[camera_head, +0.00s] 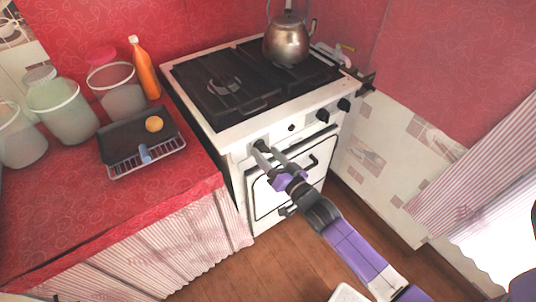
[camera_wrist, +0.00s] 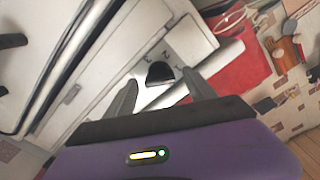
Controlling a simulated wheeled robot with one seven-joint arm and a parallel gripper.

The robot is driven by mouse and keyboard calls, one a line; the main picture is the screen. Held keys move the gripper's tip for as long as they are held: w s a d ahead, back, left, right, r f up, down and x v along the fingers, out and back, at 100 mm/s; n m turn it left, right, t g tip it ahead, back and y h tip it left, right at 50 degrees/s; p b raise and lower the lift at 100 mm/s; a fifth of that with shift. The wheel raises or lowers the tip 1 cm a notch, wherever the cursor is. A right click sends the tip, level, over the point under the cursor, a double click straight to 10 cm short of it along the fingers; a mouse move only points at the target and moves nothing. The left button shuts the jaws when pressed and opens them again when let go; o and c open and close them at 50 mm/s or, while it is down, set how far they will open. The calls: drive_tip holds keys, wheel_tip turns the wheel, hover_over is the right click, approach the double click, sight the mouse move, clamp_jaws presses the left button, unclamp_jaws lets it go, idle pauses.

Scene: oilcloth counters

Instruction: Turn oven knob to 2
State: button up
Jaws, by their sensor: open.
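The white stove (camera_head: 240,133) has black knobs along its front panel. In the head view, my gripper (camera_head: 264,151) is at the left end of this panel, over the leftmost knob (camera_head: 260,144), which its fingers partly hide. In the wrist view, a black knob (camera_wrist: 160,71) lies between the spread fingertips of my gripper (camera_wrist: 160,84). White shows on both sides of it, so the fingers look apart from it. Small digits that look like 3 and 2 are printed beside this knob. Its pointer setting is too small to tell.
A kettle (camera_head: 288,41) stands on the back right of the hob. The oven door handle (camera_head: 296,174) lies below the panel. The red counter (camera_head: 70,215) at left holds jars, an orange bottle (camera_head: 144,68) and a dish rack (camera_head: 150,160). The wooden floor (camera_head: 260,265) in front is mostly clear.

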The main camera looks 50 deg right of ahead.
drive_tip(key=shift+c, duration=0.4)
drive_tip(key=c, duration=1.3)
drive_tip(key=n, duration=1.1)
drive_tip(key=shift+n, duration=0.4)
drive_tip(key=o, duration=1.4)
